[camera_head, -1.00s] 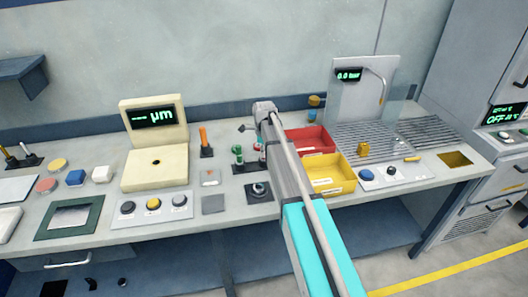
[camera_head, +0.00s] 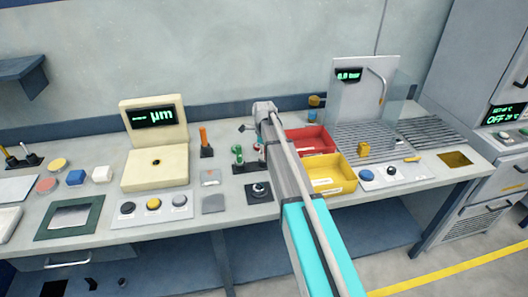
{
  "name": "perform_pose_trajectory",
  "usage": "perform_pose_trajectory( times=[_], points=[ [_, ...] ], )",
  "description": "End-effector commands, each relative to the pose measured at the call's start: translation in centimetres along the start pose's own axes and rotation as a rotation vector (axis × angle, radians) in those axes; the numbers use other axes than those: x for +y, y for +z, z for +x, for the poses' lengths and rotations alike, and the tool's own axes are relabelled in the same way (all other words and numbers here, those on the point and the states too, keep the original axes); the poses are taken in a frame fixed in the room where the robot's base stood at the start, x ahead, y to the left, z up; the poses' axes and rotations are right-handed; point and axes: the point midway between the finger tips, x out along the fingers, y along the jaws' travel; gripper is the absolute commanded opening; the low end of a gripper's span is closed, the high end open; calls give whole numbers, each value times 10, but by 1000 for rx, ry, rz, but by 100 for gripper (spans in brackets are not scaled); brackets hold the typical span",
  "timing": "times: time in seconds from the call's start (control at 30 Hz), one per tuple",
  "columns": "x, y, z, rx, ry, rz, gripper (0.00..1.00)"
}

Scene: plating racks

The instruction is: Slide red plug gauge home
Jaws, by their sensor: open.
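A dark rack (camera_head: 246,168) stands on the bench left of my arm, with green-topped plug gauges (camera_head: 237,152) standing in it. A red plug gauge cannot be told apart at this size. My arm's wrist is just right of the rack. My gripper (camera_head: 258,147) is open beside the rack's right end, largely hidden by my own arm. I see nothing held in it. Whether it touches a gauge is hidden. The arm also covers part of the rack's right side.
A cream gauge unit (camera_head: 155,168) with a µm display stands to the left. An orange-handled tool (camera_head: 204,141) stands near the rack. Red (camera_head: 310,138) and yellow (camera_head: 332,176) bins are right of my arm. A black knob (camera_head: 259,189) sits in front of the rack.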

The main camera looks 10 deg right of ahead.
Motion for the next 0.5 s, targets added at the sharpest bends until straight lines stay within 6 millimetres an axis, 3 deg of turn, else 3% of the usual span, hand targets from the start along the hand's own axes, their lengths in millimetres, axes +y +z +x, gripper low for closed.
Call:
perform_pose_trajectory(
  times=[0.5],
  points=[
    [0, 0, -32, 0, 0, 0, 73]
  ],
)
